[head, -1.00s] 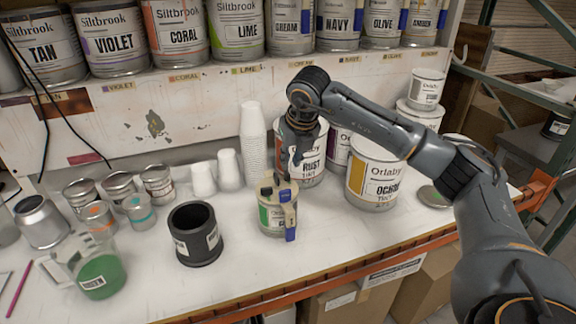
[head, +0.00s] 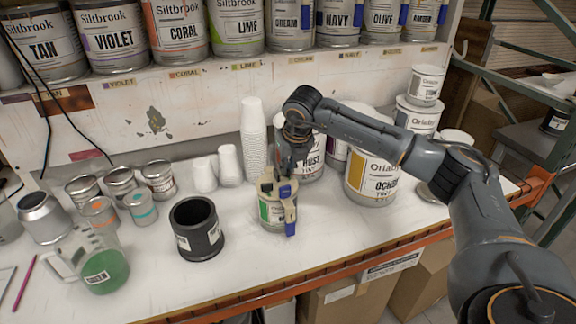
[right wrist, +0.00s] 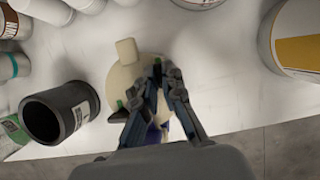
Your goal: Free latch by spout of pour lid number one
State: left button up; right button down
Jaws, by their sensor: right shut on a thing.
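A small can with a cream pour lid (head: 268,187) stands upright near the front middle of the bench, with blue latch parts (head: 290,222) on its front right side. My right gripper (head: 284,168) reaches down onto the lid from behind. In the right wrist view the fingers (right wrist: 143,98) are close together over the cream lid (right wrist: 120,78), shut on a small part of it. The fingers hide which part that is. A cream spout-like tab (right wrist: 127,50) sticks out from the lid's rim. My left gripper is not in view.
A black cup (head: 197,230) stands left of the can, and a stack of white cups (head: 253,140) behind it. The rust tin (head: 312,160) and ochre tin (head: 370,178) stand close behind and right. The bench's front edge (head: 300,268) is near.

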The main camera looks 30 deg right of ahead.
jog(key=shift+d+f+n+y+b, duration=0.15)
jog(key=shift+n+y+b, duration=0.35)
jog(key=shift+n+b, duration=0.6)
jog(key=n+y, duration=0.1)
jog(key=n, duration=0.2)
jog(key=shift+n, duration=0.4)
jog(key=n+y, duration=0.1)
jog(key=n, duration=0.1)
jog(key=n+y, duration=0.1)
jog(key=n, duration=0.1)
jog(key=shift+w+d+r+n+g, duration=0.1)
jog(key=shift+d+r+n+g, duration=0.1)
jog(key=shift+n+g, duration=0.2)
jog(key=shift+n+g+y+p, duration=0.4)
jog(key=shift+n+g, duration=0.3)
jog(key=shift+n, duration=1.4)
jog(key=shift+w+n+g, duration=0.1)
jog(key=shift+n+g, duration=0.2)
jog(key=shift+n, duration=0.7)
jog(key=c, duration=1.7)
grip_release()
jog(key=shift+y, duration=0.3)
jog(key=shift+c, duration=0.2)
